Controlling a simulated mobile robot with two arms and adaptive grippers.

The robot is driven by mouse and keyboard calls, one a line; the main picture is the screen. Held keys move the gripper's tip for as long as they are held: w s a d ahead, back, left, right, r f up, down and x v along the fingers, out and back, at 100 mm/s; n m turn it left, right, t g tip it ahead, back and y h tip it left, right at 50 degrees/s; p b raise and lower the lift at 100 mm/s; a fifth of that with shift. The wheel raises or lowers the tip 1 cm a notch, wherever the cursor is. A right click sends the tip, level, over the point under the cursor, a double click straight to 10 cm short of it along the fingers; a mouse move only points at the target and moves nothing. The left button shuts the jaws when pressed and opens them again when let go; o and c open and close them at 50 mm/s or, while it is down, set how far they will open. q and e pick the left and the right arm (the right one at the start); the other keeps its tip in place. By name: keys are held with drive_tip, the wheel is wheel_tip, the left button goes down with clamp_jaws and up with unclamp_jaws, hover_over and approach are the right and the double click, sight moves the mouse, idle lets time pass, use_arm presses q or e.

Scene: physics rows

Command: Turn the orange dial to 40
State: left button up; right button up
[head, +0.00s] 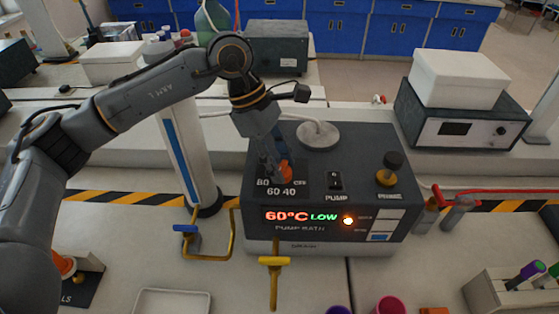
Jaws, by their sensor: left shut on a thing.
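The pump bath (310,237) is a dark box on the bench in the middle of the head view. Its orange dial (287,172) sits on the left of its top panel, with the marks 80, 60, 40 and OFF around it. The display (300,217) reads 60°C LOW, with a lit orange lamp beside it. My left gripper (283,174) comes down from above and is shut on the orange dial. The fingers hide part of the dial, so its pointer direction cannot be told. My right gripper is not in view.
The bath also has a pump switch (335,181), a black-and-yellow knob (389,168) and a round grey lid (317,134). A yellow T-handle (273,278) stands in front. A grey box (461,118) with a white container is at the right. A white tray (172,303) lies front left.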

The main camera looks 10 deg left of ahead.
use_arm(q)
drive_tip(key=n+b, duration=0.1)
drive_tip(key=b, duration=0.1)
drive_tip(key=n+t+b, duration=0.1)
drive_tip(key=n, duration=0.1)
drive_tip(key=n+b, duration=0.1)
drive_tip(key=b, duration=0.1)
drive_tip(key=shift+s+f+t+b, duration=0.1)
drive_tip(key=shift+f+t+b, duration=0.2)
drive_tip(key=shift+t+b, duration=0.1)
drive_tip(key=n+b, duration=0.2)
drive_tip(key=shift+r+n+t, duration=0.1)
drive_tip(key=shift+n+t, duration=0.2)
drive_tip(key=shift+t, duration=0.1)
drive_tip(key=shift+s+r+n+t+y+b, duration=0.15)
drive_tip(key=shift+n+t+y+b, duration=0.2)
drive_tip(key=shift+n+b, duration=0.6)
drive_tip(key=shift+n, duration=0.25)
drive_tip(key=o, duration=1.2)
drive_tip(key=v, duration=1.2)
